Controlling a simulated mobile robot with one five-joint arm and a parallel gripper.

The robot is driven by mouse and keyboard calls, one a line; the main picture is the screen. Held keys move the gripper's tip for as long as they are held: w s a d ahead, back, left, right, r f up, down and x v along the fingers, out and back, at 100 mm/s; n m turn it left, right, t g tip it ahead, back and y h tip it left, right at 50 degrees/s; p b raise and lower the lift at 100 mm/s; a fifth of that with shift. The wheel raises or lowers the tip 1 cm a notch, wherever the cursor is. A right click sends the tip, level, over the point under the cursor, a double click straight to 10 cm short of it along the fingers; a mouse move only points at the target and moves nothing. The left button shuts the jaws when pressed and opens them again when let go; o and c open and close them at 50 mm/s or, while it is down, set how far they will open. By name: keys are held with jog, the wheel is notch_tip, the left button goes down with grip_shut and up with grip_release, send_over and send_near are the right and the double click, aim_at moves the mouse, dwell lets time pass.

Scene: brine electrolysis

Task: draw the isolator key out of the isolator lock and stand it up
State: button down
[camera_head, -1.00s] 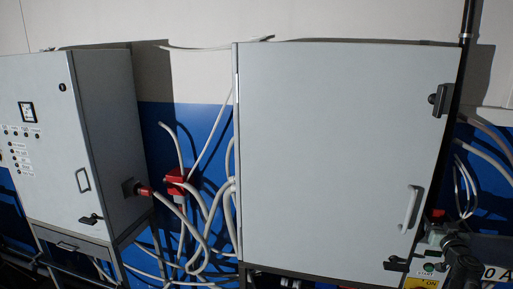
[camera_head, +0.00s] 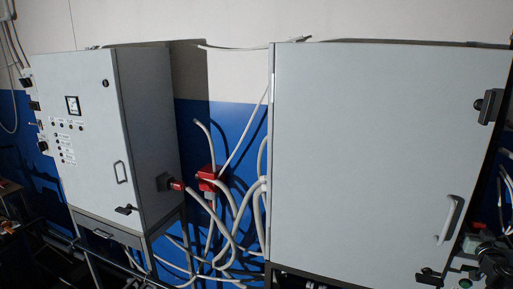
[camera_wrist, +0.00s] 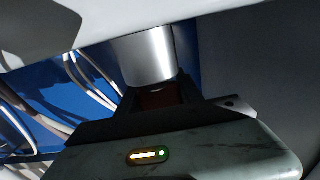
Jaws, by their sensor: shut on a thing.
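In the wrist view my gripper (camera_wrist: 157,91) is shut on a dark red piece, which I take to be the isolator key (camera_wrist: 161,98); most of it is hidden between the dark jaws. A shiny silver cylinder (camera_wrist: 148,56), perhaps the isolator lock, stands right beyond the jaws, against a pale surface. I cannot tell whether the key is still inside it. In the head view only part of my arm shows at the lower right edge, and neither key nor lock can be made out.
A large grey cabinet (camera_head: 375,160) with a handle (camera_head: 449,219) fills the right of the head view. A smaller grey cabinet (camera_head: 90,140) stands at left. Grey cables (camera_head: 232,215) and a red box (camera_head: 208,178) are between them.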

jog(key=shift+r, duration=0.15)
jog(key=shift+r+p, duration=0.85)
jog(key=shift+p, duration=0.05)
jog(key=shift+r, duration=0.1)
notch_tip(320, 180, up, 5)
jog(key=p, duration=0.5)
